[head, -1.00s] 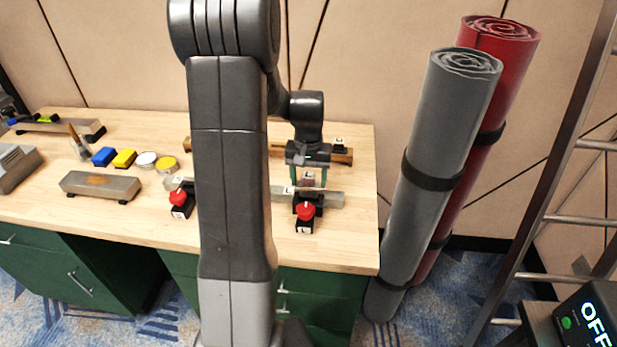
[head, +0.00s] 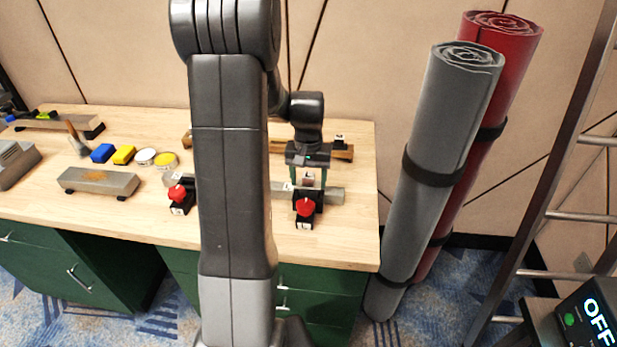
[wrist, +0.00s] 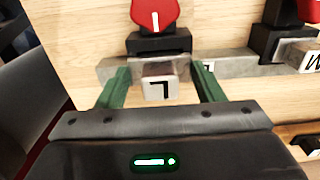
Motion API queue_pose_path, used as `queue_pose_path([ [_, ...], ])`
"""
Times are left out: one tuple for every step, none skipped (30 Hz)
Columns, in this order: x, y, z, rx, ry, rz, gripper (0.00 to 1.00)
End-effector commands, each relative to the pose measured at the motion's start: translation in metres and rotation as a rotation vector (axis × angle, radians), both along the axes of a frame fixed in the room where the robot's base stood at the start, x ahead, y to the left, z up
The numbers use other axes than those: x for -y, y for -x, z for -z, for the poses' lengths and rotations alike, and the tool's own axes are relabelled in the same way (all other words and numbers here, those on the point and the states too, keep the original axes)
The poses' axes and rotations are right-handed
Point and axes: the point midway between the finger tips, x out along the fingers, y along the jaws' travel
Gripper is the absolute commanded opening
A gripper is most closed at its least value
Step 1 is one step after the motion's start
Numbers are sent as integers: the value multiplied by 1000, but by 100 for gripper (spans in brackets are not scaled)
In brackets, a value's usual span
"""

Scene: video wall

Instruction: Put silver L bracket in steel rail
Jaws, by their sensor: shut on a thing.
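The silver L bracket (wrist: 160,84) shows between the green fingers of my gripper (wrist: 158,90) in the wrist view, with a black L mark facing the camera. In the head view my gripper (head: 309,182) is shut on the bracket (head: 308,179), low over the workbench. The steel rail (head: 334,195) is a long grey bar along the bench. In the wrist view the rail (wrist: 232,67) passes right at the bracket and fingers. I cannot tell whether the bracket is seated in the rail or only held at it.
A red-knobbed clamp (head: 305,208) stands in front of the rail near my gripper, and another (head: 178,194) stands farther left. A wooden rail (head: 340,151) lies behind. A grey block (head: 98,183) and small tins (head: 166,160) are on the left. Rolled mats (head: 450,120) stand right of the bench.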

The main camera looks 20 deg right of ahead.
Motion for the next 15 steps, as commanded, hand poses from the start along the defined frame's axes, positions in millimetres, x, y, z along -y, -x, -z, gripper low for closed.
queue_pose_path([
  [0, 0, 0, 1, 1, 0, 31],
  [0, 0, 0, 1, 1, 0, 31],
  [0, 0, 1, 1, 1, 0, 31],
  [0, 0, 1, 1, 1, 0, 31],
  [0, 0, 2, 0, 0, 0, 31],
  [0, 0, 3, 0, 0, 0, 31],
  [0, 0, 4, 0, 0, 0, 31],
  [0, 0, 5, 0, 0, 0, 31],
  [0, 0, 6, 0, 0, 0, 31],
  [0, 0, 7, 0, 0, 0, 31],
  [0, 0, 8, 0, 0, 0, 31],
  [0, 0, 9, 0, 0, 0, 31],
  [0, 0, 10, 0, 0, 0, 31],
  [0, 0, 11, 0, 0, 0, 31],
  [0, 0, 12, 0, 0, 0, 31],
])
